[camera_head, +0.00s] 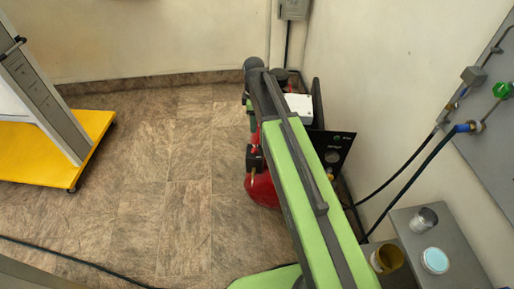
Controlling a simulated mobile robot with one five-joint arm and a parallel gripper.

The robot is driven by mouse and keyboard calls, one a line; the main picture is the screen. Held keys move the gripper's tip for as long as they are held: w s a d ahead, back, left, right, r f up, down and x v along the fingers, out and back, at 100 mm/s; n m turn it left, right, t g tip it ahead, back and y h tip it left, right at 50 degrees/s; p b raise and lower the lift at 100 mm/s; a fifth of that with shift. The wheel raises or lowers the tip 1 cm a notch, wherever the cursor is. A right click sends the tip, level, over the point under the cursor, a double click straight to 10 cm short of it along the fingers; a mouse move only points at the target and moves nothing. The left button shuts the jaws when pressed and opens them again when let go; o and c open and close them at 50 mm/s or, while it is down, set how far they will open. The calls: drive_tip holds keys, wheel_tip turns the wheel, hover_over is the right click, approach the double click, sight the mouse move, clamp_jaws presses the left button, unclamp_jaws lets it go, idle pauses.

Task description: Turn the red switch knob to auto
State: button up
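I cannot make out the red switch knob; my arm covers much of the machine in the middle. That machine is a compressor with a red tank (262,187), standing on the floor by the right wall. A white box (299,106) and a black panel (330,152) with small light lettering show just right of my arm. My green arm reaches from the bottom of the view up over the compressor. Its far end is dark and rounded. I cannot make out my gripper's fingers there, or whether they touch anything.
A yellow-based cart (92,128) stands at the left. Dark hoses (398,192) run from the wall panel down behind the bench. The tiled floor (165,170) between cart and compressor is mostly free.

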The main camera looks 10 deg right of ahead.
sight(255, 148)
wheel_tip(255, 148, down, 17)
drive_tip(key=b, duration=1.5)
drive_tip(key=shift+r+b, duration=0.2)
drive_tip(key=shift+b, duration=0.1)
drive_tip(key=shift+r, duration=0.1)
drive_tip(key=shift+c, duration=0.2)
